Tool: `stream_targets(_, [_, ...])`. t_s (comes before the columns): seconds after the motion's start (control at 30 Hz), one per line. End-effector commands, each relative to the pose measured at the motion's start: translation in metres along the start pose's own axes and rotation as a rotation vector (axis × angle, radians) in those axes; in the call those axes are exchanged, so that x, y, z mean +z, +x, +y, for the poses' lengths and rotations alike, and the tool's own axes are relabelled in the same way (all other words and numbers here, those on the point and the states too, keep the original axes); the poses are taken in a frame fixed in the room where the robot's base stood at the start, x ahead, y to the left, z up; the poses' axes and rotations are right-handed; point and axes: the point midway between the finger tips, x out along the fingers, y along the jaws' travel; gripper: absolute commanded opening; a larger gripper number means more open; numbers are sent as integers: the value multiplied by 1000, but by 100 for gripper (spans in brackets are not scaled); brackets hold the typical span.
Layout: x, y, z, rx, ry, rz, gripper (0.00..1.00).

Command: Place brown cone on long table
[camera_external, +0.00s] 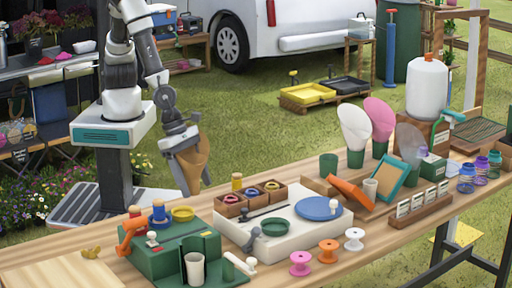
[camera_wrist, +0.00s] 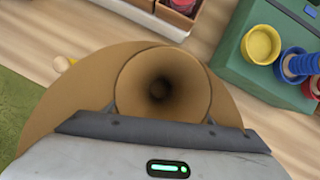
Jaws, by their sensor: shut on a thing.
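A brown cone (camera_external: 193,161) is held in my gripper (camera_external: 184,148), wide end up and narrow end down. It is beside the back edge of the long wooden table (camera_external: 335,262), at the table's left half. In the wrist view the brown cone (camera_wrist: 90,95) fills the middle, and I look down into its round opening. My gripper (camera_wrist: 160,125) is shut on the cone's wall. The cone's lower tip is hard to place exactly against the table edge.
A green box (camera_external: 165,262) with spools and a yellow bowl (camera_external: 182,214) stands at the table's left. A white board (camera_external: 285,232) with a blue disc and small wooden trays (camera_external: 230,206) is right of the cone. White and pink cones (camera_external: 379,112) stand farther right. Bare wood shows at front left.

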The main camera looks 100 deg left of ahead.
Motion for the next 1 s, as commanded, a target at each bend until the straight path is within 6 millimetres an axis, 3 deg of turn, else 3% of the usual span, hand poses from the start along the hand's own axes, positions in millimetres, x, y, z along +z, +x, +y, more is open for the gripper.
stream_targets(0.03, [-7,19,0,0,0,0,44])
stream_targets(0.27, [-13,34,-1,0,0,-1,44])
stream_targets(0.5, [-25,63,-2,-1,0,0,44])
stream_targets(0.9, [-26,65,-2,-1,0,0,44])
stream_targets(0.93, [-26,64,-2,-1,1,0,69])
stream_targets(1.0, [-26,63,-2,-1,1,0,81])
